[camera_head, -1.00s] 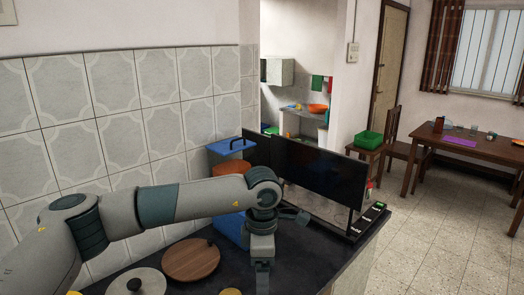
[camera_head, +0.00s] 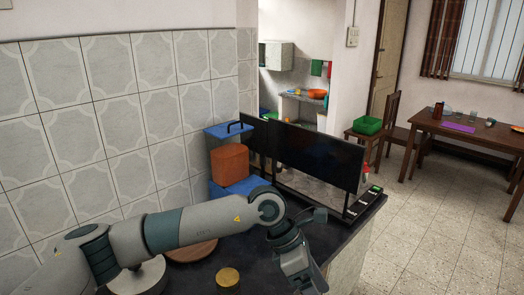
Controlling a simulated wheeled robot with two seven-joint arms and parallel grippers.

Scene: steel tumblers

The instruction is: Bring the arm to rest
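My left arm (camera_head: 175,231) comes in from the left and reaches over the dark counter (camera_head: 345,228). My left gripper (camera_head: 304,283) points down at the bottom of the view, near the counter's right part. Its fingertips are at or below the picture's lower edge, so I cannot tell whether it is open or shut, or whether it holds anything. My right gripper is not in view. I cannot make out any steel tumbler on the counter.
A dark screen-like panel (camera_head: 318,157) stands behind my gripper. An orange block (camera_head: 229,164) and a blue lid-like piece (camera_head: 222,131) are by the tiled wall. A round wooden lid (camera_head: 193,251), a pale lid (camera_head: 140,278) and a brass disc (camera_head: 228,277) lie near my arm.

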